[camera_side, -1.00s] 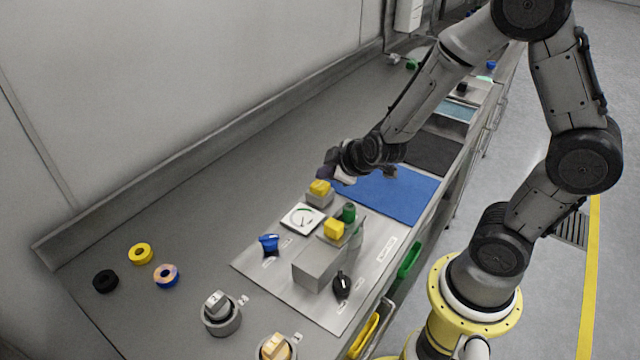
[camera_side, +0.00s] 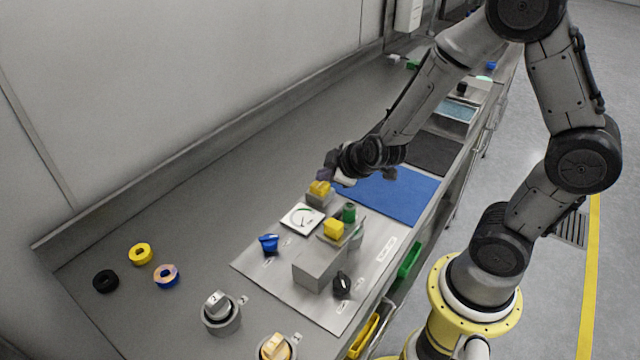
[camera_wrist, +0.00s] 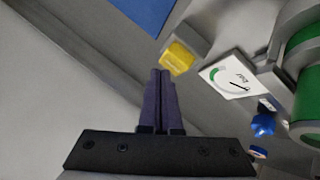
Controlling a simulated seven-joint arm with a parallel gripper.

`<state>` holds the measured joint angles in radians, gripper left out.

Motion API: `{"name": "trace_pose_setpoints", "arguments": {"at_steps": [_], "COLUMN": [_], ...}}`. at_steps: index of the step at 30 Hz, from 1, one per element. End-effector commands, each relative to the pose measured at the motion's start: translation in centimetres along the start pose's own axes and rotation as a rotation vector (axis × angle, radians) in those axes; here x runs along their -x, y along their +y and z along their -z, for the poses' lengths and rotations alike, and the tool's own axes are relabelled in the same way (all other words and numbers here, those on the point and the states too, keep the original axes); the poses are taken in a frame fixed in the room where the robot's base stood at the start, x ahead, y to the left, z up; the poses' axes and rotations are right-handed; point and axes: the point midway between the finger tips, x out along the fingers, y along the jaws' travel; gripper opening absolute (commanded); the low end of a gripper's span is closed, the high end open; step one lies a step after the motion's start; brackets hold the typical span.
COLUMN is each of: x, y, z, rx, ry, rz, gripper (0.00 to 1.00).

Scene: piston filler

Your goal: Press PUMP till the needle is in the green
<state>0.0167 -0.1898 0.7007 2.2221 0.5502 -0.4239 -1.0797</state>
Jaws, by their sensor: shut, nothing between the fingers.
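The white gauge (camera_side: 302,218) lies on the light panel and also shows in the wrist view (camera_wrist: 229,84). Its green arc is on the left of the dial there, and the black needle points to the lower right, off the green. A yellow button (camera_side: 319,188) on a grey block stands behind the gauge; it shows in the wrist view (camera_wrist: 178,57). I cannot read which is labelled PUMP. My gripper (camera_wrist: 160,75) is shut and empty, close beside the rear yellow button; I cannot tell if they touch.
A blue knob (camera_side: 268,243), a green cylinder (camera_side: 348,212) and a black knob (camera_side: 341,284) stand around the larger block (camera_side: 318,265). A blue mat (camera_side: 385,192) lies to the right. Several rings and two rotary knobs stand at the front left.

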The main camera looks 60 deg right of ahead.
Motion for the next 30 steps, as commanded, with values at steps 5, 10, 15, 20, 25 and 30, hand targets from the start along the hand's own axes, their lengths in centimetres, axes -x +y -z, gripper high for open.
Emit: {"name": "trace_pose_setpoints", "arguments": {"at_steps": [5,10,15,20,25,30], "x": [-0.26,-0.25,-0.28,-0.39,-0.52,-0.65], "y": [-0.18,-0.17,-0.19,-0.25,-0.32,-0.42], "z": [-0.19,-0.17,-0.20,-0.27,-0.35,-0.44], "rx": [0.000,0.000,0.000,0.000,0.000,0.000], "ry": [0.000,0.001,0.000,0.000,0.000,0.000], "rz": [0.000,0.000,0.000,-0.001,-0.001,-0.001], "gripper": [0.00,0.00,0.00,0.00,0.00,0.00]}}
